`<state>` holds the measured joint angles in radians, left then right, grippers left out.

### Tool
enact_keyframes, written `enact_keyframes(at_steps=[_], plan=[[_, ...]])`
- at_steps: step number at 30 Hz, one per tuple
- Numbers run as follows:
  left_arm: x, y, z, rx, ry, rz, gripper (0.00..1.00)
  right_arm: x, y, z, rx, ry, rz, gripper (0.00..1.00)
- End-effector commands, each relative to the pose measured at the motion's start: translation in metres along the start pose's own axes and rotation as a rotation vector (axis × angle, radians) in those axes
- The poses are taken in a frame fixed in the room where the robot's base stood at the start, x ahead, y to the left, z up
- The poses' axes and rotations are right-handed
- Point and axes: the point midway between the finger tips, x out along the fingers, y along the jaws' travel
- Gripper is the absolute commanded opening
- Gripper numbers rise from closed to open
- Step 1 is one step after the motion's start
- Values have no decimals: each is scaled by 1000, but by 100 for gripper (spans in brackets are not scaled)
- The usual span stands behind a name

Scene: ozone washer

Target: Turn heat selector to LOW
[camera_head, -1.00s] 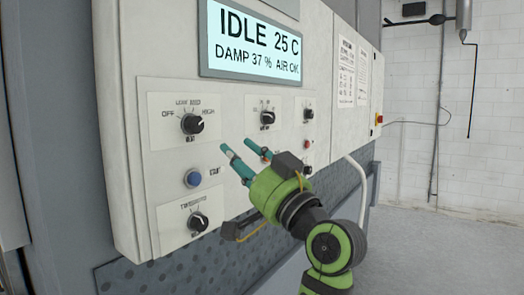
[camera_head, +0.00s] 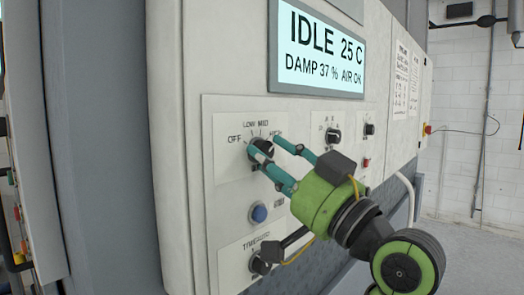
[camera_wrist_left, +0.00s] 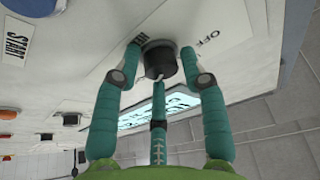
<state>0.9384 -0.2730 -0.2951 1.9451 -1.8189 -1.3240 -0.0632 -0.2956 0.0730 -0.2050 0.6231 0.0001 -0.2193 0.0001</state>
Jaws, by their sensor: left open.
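The heat selector is a black round knob (camera_head: 262,152) on a white plate marked OFF, LOW, MED and HIGH in the head view. My left gripper (camera_head: 263,145) is in front of it, and its green fingers hide part of the knob and its labels. In the left wrist view the knob (camera_wrist_left: 159,60) sits between the open fingertips of the left gripper (camera_wrist_left: 160,58), with a third finger below it. The fingertips are close beside the knob; I cannot tell whether they touch it. Its pointer setting is unclear. My right gripper is not in view.
A blue start button (camera_head: 259,213) and a lower timer knob (camera_head: 261,264) are beneath the selector. Another knob (camera_head: 333,136) is to the right. The lit display (camera_head: 320,48) above reads IDLE 25 C. Open floor and a white brick wall lie at the right.

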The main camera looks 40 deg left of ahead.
Motion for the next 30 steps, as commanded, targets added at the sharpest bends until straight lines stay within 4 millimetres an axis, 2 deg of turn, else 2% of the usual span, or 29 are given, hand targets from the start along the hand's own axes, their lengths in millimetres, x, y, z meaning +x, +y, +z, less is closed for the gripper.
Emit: enact_keyframes(at_steps=[8,9,12,22,30], plan=[[0,0,-1,0,1,0,42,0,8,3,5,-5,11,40],[0,0,-1,0,1,1,34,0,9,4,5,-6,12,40],[0,0,-1,0,2,0,1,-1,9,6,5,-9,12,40],[0,0,0,-22,5,-10,1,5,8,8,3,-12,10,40],[-2,1,2,-146,11,-63,1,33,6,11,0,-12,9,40]])
